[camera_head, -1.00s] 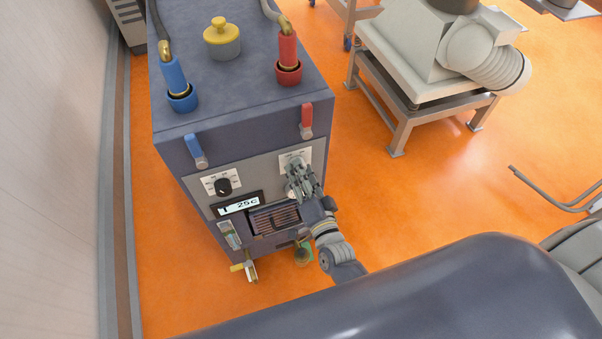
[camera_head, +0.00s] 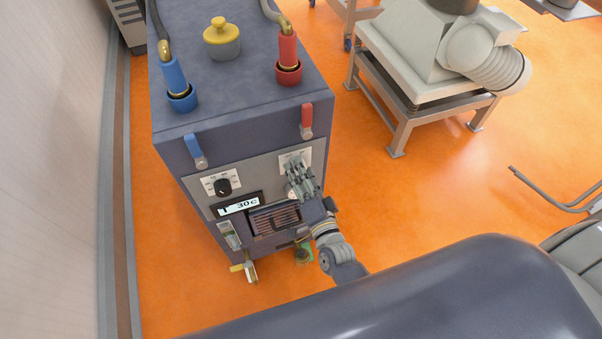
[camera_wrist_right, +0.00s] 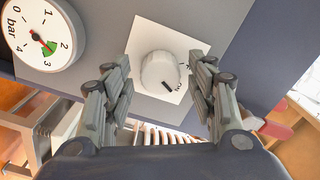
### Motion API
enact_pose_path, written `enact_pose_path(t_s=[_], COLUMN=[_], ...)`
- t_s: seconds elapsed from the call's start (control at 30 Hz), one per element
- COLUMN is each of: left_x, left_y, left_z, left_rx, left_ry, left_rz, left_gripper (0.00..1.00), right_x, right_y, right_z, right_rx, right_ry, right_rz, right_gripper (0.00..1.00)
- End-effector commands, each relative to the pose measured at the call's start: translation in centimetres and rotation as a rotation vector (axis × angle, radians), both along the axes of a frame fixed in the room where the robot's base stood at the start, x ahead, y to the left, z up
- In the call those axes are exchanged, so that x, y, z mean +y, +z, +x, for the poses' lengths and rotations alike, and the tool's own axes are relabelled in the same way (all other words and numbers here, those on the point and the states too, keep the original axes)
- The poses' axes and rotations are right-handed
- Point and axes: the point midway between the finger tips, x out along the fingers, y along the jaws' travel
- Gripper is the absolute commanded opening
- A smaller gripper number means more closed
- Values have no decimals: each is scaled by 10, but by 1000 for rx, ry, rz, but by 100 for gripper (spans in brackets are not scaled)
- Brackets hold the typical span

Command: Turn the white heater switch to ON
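The white heater switch (camera_wrist_right: 159,72) is a round knob on a square white plate (camera_wrist_right: 190,50) in the right wrist view. Its black mark is at the lower right, beside lettering that seems to read ON. My right gripper (camera_wrist_right: 160,92) is open, with one finger on each side of the knob and a visible gap to both. In the head view my right gripper (camera_head: 299,168) is in front of the plate (camera_head: 287,158) and hides the knob. The heater unit's display (camera_head: 240,206) reads 30C. My left gripper is not in view.
A pressure gauge (camera_wrist_right: 42,35) is close to the fingers. A black knob (camera_head: 223,186), a blue lever (camera_head: 196,151) and a red lever (camera_head: 306,121) are on the unit's front. A machine on a metal stand (camera_head: 415,97) stands at right, with orange floor between.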

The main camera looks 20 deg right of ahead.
Motion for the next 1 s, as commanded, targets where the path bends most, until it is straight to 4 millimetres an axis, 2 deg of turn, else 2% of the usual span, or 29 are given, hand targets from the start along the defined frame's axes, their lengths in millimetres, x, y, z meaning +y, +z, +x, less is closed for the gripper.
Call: enact_pose_path(t_s=[0.37,0.47,0.8,1.0], left_x=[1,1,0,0], left_y=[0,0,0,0], left_z=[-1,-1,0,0], left_rx=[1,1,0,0], left_ry=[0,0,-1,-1], left_rz=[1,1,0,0], left_gripper=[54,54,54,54], right_x=[0,0,-3,-4], right_y=[0,-2,-1,-1], right_z=[-5,-18,-86,-112], right_rx=[1,4,3,1], right_ry=[0,1,1,0], right_rz=[-2,-2,-2,-2], right_gripper=[54,54,54,54])
